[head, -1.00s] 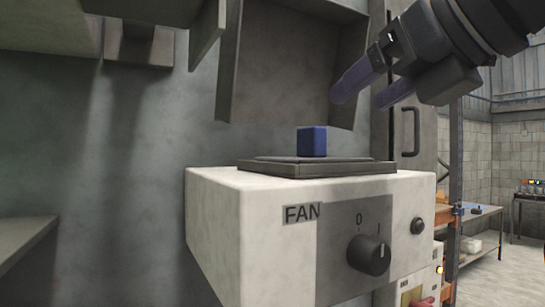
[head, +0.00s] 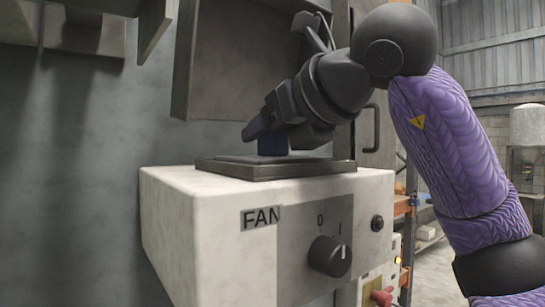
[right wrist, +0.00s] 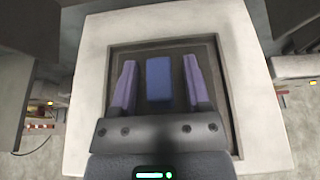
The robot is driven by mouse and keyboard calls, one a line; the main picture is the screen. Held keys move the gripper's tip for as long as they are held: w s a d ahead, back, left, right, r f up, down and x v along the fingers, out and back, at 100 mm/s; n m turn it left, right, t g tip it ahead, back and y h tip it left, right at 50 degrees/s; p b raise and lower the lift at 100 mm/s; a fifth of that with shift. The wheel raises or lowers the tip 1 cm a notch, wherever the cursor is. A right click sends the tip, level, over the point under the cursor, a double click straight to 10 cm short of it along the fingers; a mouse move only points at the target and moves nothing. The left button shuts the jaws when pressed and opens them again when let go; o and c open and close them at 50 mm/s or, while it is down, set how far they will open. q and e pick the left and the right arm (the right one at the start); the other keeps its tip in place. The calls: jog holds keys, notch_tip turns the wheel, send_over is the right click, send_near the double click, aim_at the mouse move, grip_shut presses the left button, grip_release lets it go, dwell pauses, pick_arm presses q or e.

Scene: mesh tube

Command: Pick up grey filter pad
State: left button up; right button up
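A flat dark grey pad (head: 225,159) lies in a dark frame (head: 235,171) on top of the white FAN box (head: 190,205). A blue block (head: 272,146) stands up from the pad's middle. In the right wrist view the blue block (right wrist: 159,82) sits between the two purple fingers of my right gripper (right wrist: 160,64), with a gap on each side. The gripper is open and points down at the pad. In the head view the right gripper (head: 262,128) partly hides the block. My left gripper is not in view.
The box front has a black knob (head: 329,256) and a round button (head: 377,223). A grey hood (head: 225,60) hangs on the wall behind. A cabinet handle (head: 371,130) is close behind my right arm. A red knob (head: 382,297) shows low at the right.

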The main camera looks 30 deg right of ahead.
grip_shut()
jog(key=shift+r, duration=0.15)
